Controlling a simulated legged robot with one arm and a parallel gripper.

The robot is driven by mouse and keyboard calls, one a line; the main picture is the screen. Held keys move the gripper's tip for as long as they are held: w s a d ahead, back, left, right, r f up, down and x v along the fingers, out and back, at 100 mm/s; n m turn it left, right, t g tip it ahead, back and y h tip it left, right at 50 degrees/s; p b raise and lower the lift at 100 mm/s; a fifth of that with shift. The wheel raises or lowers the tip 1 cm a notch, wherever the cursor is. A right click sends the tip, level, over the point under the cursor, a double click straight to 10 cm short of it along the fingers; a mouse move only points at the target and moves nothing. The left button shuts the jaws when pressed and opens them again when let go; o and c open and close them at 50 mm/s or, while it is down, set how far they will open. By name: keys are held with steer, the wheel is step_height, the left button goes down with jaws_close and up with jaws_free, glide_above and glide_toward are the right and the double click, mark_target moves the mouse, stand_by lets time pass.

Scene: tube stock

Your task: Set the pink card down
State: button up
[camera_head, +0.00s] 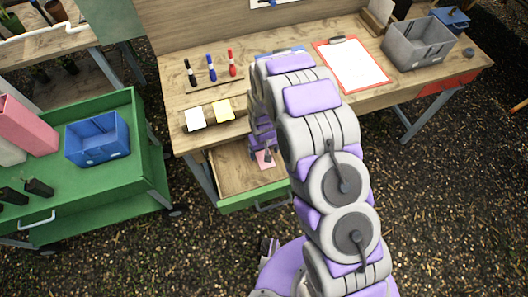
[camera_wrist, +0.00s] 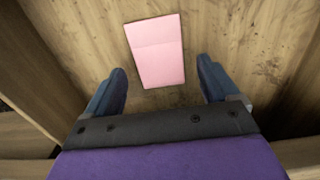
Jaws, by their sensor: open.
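The pink card (camera_wrist: 157,52) lies flat on the wooden drawer floor (camera_wrist: 225,35) in the wrist view, a little tilted. My gripper (camera_wrist: 162,85) is open, with one dark blue finger on each side of the card's near end and clear gaps between. In the head view the card (camera_head: 265,160) shows as a small pink patch inside the open drawer (camera_head: 228,178) under the workbench. My arm hides much of the drawer and part of the gripper there.
The drawer walls rise close on both sides of my gripper. The workbench (camera_head: 300,98) above holds markers (camera_head: 211,68), sticky notes (camera_head: 224,110), a red clipboard (camera_head: 352,65) and a grey bin (camera_head: 420,43). A green cart (camera_head: 90,195) with a blue bin (camera_head: 97,138) stands at left.

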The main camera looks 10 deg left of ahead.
step_height(320, 180, up, 10)
steer(key=p, duration=0.1)
steer(key=shift+r+p, duration=0.25)
steer(key=shift+p, duration=0.1)
steer(key=shift+d, duration=0.1)
steer(key=s+d+r+m, duration=0.2)
steer(key=s+d+r, duration=0.2)
steer(key=d+r, duration=0.5)
steer(key=s+d+r+m, duration=0.1)
steer(key=s+d+r, duration=0.5)
steer(key=r, duration=0.5)
steer(key=s+d+r+m, duration=0.1)
steer(key=s+d+r, duration=0.3)
steer(key=s, duration=0.5)
steer(key=s+d+r+m+g, duration=0.1)
steer(key=s+d+r, duration=0.3)
steer(key=s, duration=0.6)
steer(key=shift+d+m+g, duration=0.3)
steer(key=shift+d+m, duration=0.3)
steer(key=shift+d, duration=0.25)
